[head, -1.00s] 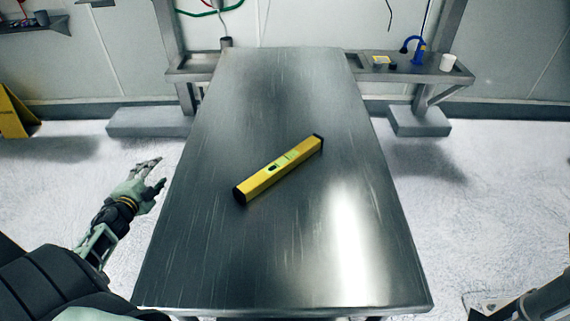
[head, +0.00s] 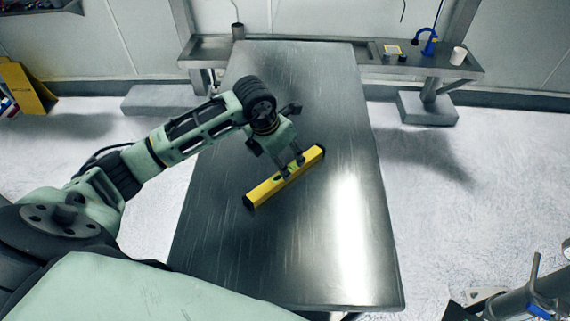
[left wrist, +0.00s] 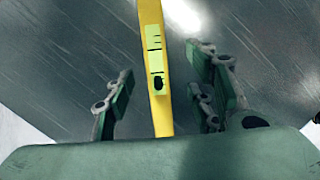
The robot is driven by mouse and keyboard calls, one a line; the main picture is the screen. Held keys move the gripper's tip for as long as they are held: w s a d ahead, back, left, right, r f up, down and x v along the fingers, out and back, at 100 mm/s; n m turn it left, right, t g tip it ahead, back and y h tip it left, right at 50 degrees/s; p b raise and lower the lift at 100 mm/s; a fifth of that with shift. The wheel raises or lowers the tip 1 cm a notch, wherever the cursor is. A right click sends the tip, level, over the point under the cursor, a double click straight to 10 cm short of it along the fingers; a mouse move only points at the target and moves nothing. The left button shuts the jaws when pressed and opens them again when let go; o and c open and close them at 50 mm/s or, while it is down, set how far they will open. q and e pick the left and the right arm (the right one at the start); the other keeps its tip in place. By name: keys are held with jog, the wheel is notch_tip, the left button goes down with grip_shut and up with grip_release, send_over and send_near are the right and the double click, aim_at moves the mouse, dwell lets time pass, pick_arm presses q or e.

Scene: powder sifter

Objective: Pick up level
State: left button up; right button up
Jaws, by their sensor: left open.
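The yellow level (head: 262,193) with black end caps lies diagonally on the metal table (head: 225,235). My left gripper (head: 291,168) is over the middle of the level, fingers pointing down. In the left wrist view the level (left wrist: 152,30) runs between the open fingers of my left gripper (left wrist: 160,98), with a gap on each side. Its green vial window faces up. I cannot tell how far above the table the fingertips are.
The rest of the tabletop is bare. A yellow floor sign (head: 25,88) stands at the left.

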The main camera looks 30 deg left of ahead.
aim_at(288, 191)
pick_arm(q)
jog(key=shift+a+f, duration=0.1)
jog(key=shift+f, duration=0.1)
jog(key=shift+p+x, duration=0.5)
jog(key=shift+x, duration=0.4)
jog(key=shift+f+p, duration=0.35)
jog(key=shift+f, duration=0.1)
jog(key=p+x, duration=0.1)
jog(key=x, duration=0.2)
jog(key=shift+a+f+p, duration=0.2)
jog(key=shift+f+p, duration=0.05)
jog(key=shift+p, duration=0.15)
jog(key=shift+w+f, duration=0.2)
jog(key=shift+f, duration=0.3)
jog(key=shift+c, duration=0.8)
grip_shut()
